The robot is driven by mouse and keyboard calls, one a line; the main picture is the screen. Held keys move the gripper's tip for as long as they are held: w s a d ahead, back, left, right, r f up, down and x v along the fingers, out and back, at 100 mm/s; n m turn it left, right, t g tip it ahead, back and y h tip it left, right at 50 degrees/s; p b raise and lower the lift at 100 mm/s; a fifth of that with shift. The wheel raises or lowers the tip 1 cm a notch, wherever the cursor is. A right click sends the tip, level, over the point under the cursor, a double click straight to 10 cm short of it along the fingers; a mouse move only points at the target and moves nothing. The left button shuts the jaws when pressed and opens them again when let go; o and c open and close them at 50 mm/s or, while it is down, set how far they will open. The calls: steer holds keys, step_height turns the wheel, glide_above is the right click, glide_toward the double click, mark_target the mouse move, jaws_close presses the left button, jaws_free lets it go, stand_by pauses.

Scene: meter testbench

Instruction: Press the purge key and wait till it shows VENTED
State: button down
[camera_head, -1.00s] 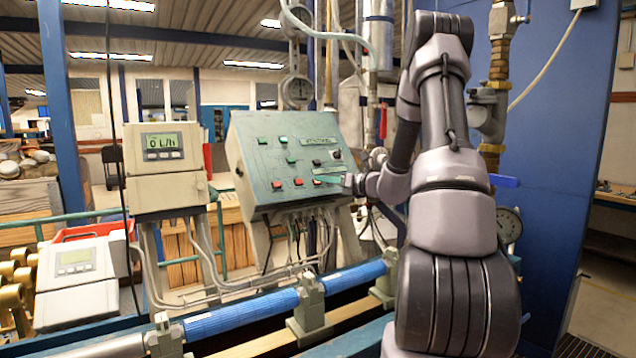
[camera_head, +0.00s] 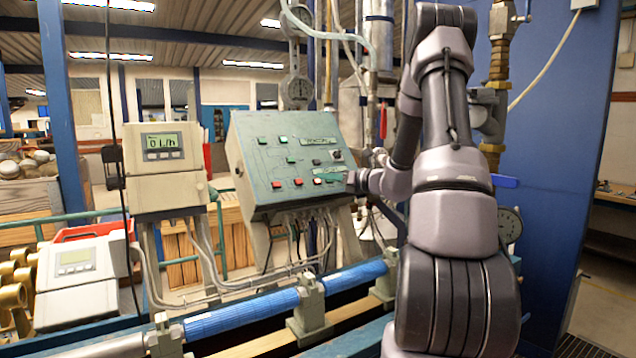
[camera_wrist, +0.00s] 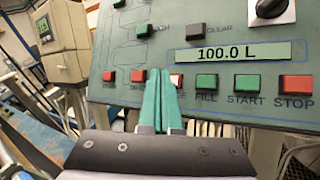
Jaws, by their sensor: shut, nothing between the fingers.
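The sloped green control panel (camera_head: 262,165) stands at the centre of the head view. In the wrist view its bottom row has red, pale and green keys. The purge key (camera_wrist: 177,81) looks pale and is partly hidden behind my fingers; only the end of its label shows. My gripper (camera_wrist: 158,78) is shut and empty, its teal fingertips in front of the panel at the purge key's left edge. I cannot tell whether they touch it. A panel display (camera_wrist: 236,54) reads 100.0 L. An upper display (camera_head: 319,141) has text too small to read.
A red key (camera_wrist: 138,77) is close left of my fingertips, and the green FILL key (camera_wrist: 206,82) is to the right. START, STOP and a knob (camera_wrist: 270,10) lie further right. A grey meter (camera_head: 164,160) stands left of the panel. A blue pipe (camera_head: 240,315) runs below.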

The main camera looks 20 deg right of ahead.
steer(key=shift+s+d+r, duration=0.2)
steer(key=shift+s+r, duration=0.65)
steer(key=shift+s, duration=0.05)
steer(key=shift+s+d+r, duration=0.15)
steer(key=shift+s+r, duration=0.7)
steer(key=shift+s, duration=0.05)
steer(key=shift+s+d+r, duration=0.1)
steer(key=shift+s+r, duration=0.3)
steer(key=shift+s, duration=0.1)
stand_by(2.2)
